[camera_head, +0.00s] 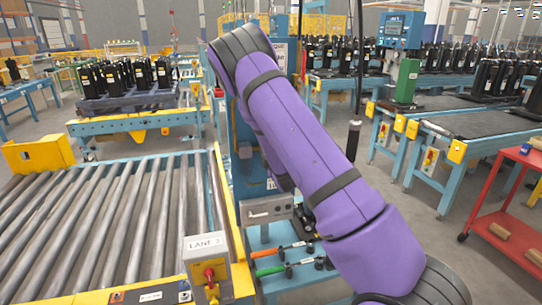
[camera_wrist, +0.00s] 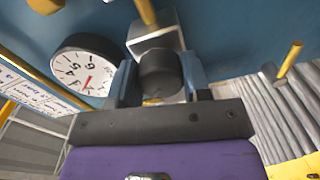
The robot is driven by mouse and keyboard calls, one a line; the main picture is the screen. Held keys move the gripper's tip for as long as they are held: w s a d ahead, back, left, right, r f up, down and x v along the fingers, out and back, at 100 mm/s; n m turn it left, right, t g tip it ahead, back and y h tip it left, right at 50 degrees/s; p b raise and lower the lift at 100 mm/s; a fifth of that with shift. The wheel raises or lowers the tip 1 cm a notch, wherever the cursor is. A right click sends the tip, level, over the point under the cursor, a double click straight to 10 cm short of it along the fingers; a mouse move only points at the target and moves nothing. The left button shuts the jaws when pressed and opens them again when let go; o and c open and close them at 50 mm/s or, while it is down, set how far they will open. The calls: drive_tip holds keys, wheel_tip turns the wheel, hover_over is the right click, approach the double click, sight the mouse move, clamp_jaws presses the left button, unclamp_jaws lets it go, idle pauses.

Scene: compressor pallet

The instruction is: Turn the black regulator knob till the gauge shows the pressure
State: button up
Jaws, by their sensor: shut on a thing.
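In the wrist view, the black regulator knob (camera_wrist: 160,72) sits below a grey block with a yellow pipe, at top middle. My gripper (camera_wrist: 158,82) has one finger on each side of the knob and is shut on it. The round white gauge (camera_wrist: 84,72) with a black rim is just left of the gripper. Its red needle points toward the lower part of the dial as pictured; the dial looks tilted and its exact reading is unclear. In the head view my purple arm hides the knob, gauge and gripper.
In the head view, a roller conveyor (camera_head: 100,220) with yellow edges fills the left. A grey box marked LANE 3 (camera_head: 207,246) stands at its corner. Hand tools with green and orange handles (camera_head: 270,271) lie on a blue bench. A red cart (camera_head: 512,205) stands right.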

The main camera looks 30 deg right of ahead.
drive_tip(key=o, duration=0.9)
drive_tip(key=shift+o, duration=0.2)
drive_tip(key=shift+s, duration=0.1)
drive_tip(key=v, duration=1)
drive_tip(key=shift+s+a, duration=0.2)
drive_tip(key=shift+s, duration=0.1)
